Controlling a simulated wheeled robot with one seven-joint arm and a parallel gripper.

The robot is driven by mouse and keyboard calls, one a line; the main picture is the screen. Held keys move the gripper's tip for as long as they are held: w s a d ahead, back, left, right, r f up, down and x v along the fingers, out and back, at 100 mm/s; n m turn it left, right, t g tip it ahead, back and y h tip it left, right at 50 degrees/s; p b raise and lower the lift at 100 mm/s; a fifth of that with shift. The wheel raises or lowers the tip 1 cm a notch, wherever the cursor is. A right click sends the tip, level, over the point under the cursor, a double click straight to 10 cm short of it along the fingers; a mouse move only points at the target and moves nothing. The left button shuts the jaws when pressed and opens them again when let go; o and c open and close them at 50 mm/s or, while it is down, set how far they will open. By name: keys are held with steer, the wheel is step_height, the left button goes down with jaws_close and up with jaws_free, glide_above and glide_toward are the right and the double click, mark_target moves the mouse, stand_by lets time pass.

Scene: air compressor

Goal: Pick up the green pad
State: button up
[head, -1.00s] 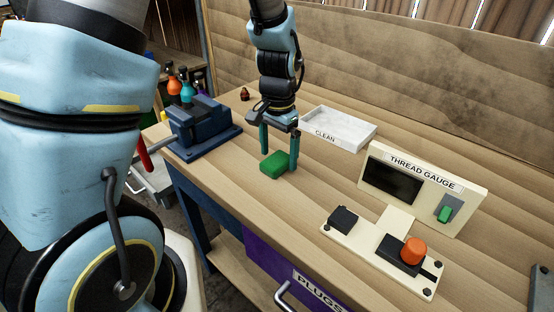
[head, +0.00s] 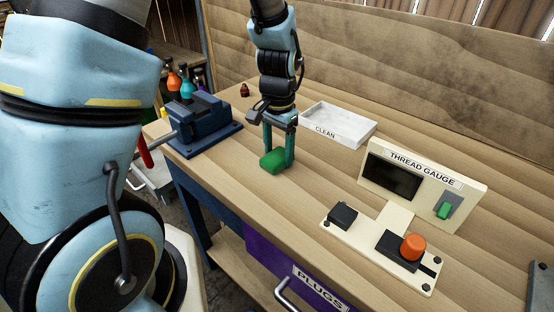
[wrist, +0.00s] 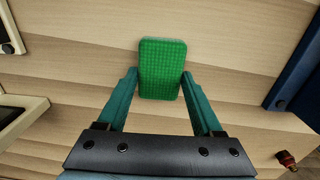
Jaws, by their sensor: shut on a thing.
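The green pad (head: 273,162) is a small block on the wooden workbench, between the blue vise and the thread gauge. In the wrist view the pad (wrist: 162,62) shows a textured top face. My gripper (head: 279,158) points down at the pad, with its two teal fingers on either side of it. In the wrist view the fingertips of my gripper (wrist: 161,78) meet the pad's two long sides near its lower half. The gripper is shut on the pad. The pad seems to rest on the bench; I see no clear gap beneath it.
A white tray marked CLEAN (head: 338,126) lies behind and right of my gripper. The blue vise (head: 203,127) stands to the left. The thread gauge (head: 421,184), with its orange knob (head: 413,247), is to the right. Bare bench lies in front of the gauge and pad.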

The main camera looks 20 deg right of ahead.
mark_target(279, 155)
steer(key=shift+c, duration=1.3)
step_height(279, 155, up, 10)
steer(key=b, duration=0.2)
steer(key=o, duration=1)
steer(key=shift+c, duration=0.2)
steer(key=c, duration=0.7)
steer(key=shift+s, duration=0.1)
